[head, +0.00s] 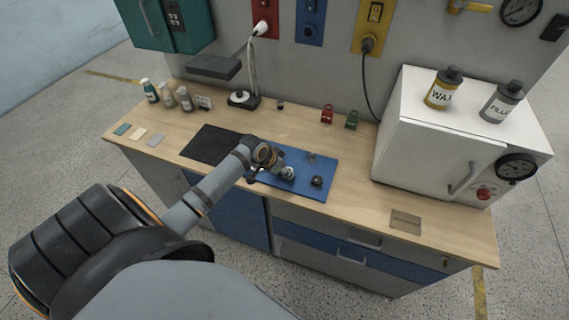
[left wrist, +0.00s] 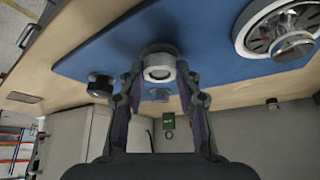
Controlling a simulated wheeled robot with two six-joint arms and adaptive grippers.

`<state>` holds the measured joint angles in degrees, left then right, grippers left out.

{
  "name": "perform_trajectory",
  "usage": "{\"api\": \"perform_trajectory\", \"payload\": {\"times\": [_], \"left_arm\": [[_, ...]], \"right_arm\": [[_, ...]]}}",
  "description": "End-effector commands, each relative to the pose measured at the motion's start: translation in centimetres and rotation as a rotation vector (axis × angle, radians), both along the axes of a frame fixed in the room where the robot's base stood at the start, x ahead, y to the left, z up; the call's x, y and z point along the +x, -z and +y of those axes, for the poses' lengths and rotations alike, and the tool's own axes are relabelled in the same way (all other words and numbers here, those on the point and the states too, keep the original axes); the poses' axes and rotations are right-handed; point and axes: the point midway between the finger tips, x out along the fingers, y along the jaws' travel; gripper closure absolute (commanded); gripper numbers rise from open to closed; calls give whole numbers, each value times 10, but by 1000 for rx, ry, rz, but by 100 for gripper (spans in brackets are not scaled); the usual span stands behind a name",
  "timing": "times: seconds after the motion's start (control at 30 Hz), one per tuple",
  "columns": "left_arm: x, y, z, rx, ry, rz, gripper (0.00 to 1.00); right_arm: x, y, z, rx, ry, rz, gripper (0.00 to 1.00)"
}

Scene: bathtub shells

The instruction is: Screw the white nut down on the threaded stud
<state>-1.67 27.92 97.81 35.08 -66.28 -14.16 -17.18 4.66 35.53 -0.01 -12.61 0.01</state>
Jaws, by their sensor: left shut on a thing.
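My left gripper (head: 280,168) reaches in from the left over the blue mat (head: 326,167). In the left wrist view its two fingers (left wrist: 160,74) are closed on the sides of a round piece with a pale ring, which I take for the white nut (left wrist: 160,66). The nut also shows as a small pale shape at the gripper's tip in the head view (head: 289,173). It is low over the mat; the threaded stud cannot be made out, hidden by the nut and fingers. My right gripper is not in view.
A black knob-like part (head: 317,181) stands right of the gripper, with a small metal part (head: 311,157) behind. A round slotted metal part (left wrist: 282,28) shows in the left wrist view. A dark mat (head: 212,144) lies left; a white cabinet (head: 430,125) stands right. The front right worktop is mostly clear.

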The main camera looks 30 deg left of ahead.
Motion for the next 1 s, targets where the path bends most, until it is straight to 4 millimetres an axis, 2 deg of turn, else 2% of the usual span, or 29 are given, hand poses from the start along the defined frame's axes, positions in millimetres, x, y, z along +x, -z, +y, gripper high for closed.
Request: {"api": "perform_trajectory", "payload": {"times": [0.07, 0.1, 0.3, 0.67, 0.77, 1.0], "left_arm": [[0, 3, 0, 0, 0, 0, 88], [0, 3, 0, 0, 0, 0, 65], [0, 2, 0, 0, 0, 0, 40], [-3, -3, 2, 3, 1, -1, 40], [-10, -17, 5, 7, 3, -2, 40], [-37, -64, 15, 13, 3, 0, 40]], "right_arm": [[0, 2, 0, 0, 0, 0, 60], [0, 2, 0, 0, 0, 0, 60], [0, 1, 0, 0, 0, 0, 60], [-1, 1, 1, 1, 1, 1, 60], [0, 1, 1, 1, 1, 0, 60], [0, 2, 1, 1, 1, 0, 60]]}}
